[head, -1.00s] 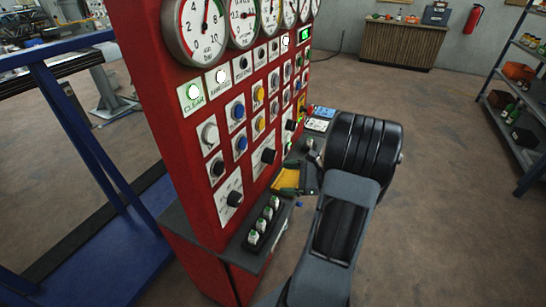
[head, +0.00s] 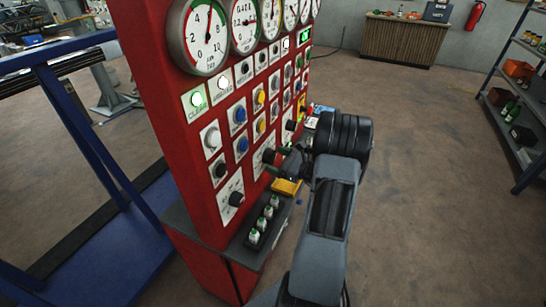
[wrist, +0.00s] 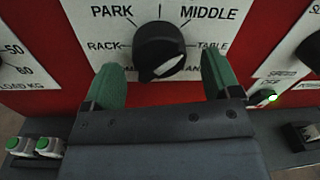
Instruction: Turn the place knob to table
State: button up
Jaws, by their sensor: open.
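The place knob (wrist: 160,50) is a round black knob on a white plate, with PARK, MIDDLE, RACK and TABLE printed around it. A white mark shows on its lower face; I cannot tell which label it points to. My gripper (wrist: 162,75) is open, its green fingers on either side of the knob's lower part in the wrist view, with gaps on both sides. In the head view my gripper (head: 276,161) is close in front of the red panel (head: 208,218), and hides part of the plate there. The lower edge of the plate's labels is hidden by the gripper body.
Round gauges (head: 200,36), lamps and coloured buttons (head: 240,115) crowd the panel. A grey ledge below carries several green-topped switches (head: 262,222) and a yellow object (head: 287,187). A blue frame (head: 85,130) stands left. The floor right of the panel is clear.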

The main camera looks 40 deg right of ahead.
jog(key=shift+x, duration=1)
jog(key=c, duration=0.9)
